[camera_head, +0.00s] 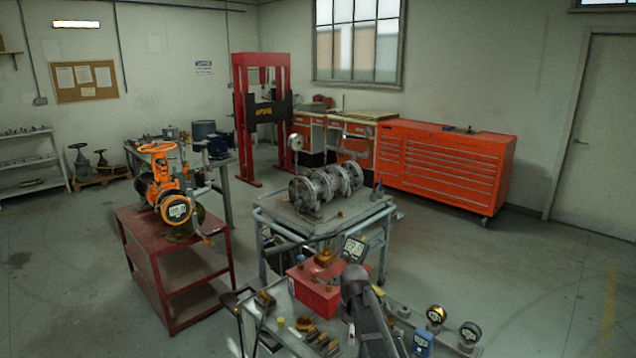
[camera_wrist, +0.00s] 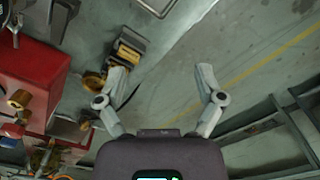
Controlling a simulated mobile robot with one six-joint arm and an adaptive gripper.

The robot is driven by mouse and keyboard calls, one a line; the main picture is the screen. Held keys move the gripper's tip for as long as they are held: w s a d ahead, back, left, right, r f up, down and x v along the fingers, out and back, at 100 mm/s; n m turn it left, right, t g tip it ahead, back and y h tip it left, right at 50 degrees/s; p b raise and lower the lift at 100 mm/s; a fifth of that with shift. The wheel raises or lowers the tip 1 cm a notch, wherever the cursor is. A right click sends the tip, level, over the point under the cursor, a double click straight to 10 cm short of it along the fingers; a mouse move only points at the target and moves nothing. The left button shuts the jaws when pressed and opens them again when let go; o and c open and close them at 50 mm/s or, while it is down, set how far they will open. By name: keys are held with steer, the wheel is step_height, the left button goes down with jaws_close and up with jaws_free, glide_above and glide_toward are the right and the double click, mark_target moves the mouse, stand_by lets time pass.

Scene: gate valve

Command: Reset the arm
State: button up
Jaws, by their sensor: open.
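My gripper (camera_wrist: 160,80) shows in the wrist view with its two grey fingers spread wide and nothing between them but grey floor. The left finger appears close to a dark and yellow fitting (camera_wrist: 130,45) in the picture; I cannot tell whether they touch. In the head view my dark arm rises in the lower middle, beside a red box (camera_head: 314,291) on the front cart, and the fingertips cannot be made out there. The orange gate valve (camera_head: 163,185) with its handwheel stands on the red cart (camera_head: 160,262) at the left, apart from my arm.
Brass fittings and gauges (camera_head: 436,315) crowd the front cart around my arm. A grey cart with a flanged metal assembly (camera_head: 322,190) stands just behind. A red press (camera_head: 262,110) and an orange tool cabinet (camera_head: 440,165) are farther back. Open floor lies at the right.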

steer(key=s+d+m, duration=0.3)
steer(key=s+m, duration=0.5)
steer(key=s, duration=0.1)
steer(key=s+d+m, duration=0.4)
steer(key=s+m, duration=0.5)
steer(key=shift+d, duration=0.2)
stand_by(1.9)
steer(key=c, duration=0.4)
steer(key=shift+s, duration=0.1)
